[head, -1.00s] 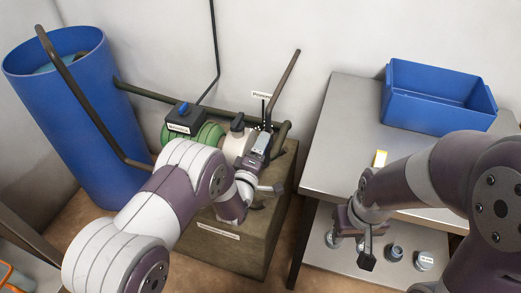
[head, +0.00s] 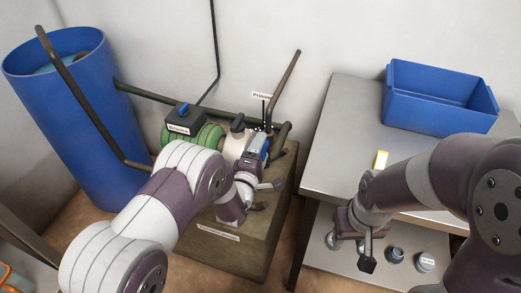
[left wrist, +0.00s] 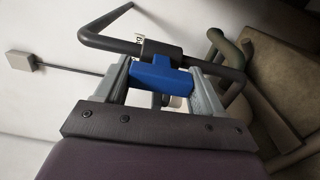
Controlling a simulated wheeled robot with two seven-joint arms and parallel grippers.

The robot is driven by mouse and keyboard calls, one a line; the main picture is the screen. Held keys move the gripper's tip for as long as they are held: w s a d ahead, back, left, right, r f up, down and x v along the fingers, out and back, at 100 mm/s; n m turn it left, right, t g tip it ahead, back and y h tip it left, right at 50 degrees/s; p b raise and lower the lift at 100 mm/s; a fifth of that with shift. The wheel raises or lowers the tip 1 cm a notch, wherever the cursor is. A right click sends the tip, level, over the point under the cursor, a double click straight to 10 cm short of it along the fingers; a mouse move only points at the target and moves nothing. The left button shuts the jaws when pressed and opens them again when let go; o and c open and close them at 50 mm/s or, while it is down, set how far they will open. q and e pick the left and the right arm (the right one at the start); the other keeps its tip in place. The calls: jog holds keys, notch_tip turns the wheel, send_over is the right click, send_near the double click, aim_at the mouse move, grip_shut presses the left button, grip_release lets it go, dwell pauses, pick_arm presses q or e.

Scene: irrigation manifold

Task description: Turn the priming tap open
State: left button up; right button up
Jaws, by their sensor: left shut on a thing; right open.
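The priming tap has a blue handle (left wrist: 160,75) set on a dark pipe (left wrist: 110,44) in the left wrist view. My left gripper (left wrist: 162,84) is shut on this handle, with a grey finger at each side of it. In the head view a bit of blue handle (head: 265,147) shows beside my left gripper (head: 257,149), just below a partly hidden label (head: 262,97) that begins "Primin". My left arm hides part of the pump. My right gripper (head: 366,250) is open and empty in front of the metal table.
A green and cream pump (head: 207,136) with a blue-topped black box (head: 184,118) sits on a block (head: 240,250). A blue barrel (head: 95,130) stands left.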

pick_arm(q)
jog(key=o, duration=1)
jog(key=shift+c, duration=0.2)
jog(key=shift+s, duration=0.1)
jog(key=p+v, duration=0.1)
jog(key=v, duration=1.1)
jog(key=shift+s+p, duration=0.3)
jog(key=shift+p, duration=0.05)
jog(key=shift+a, duration=0.15)
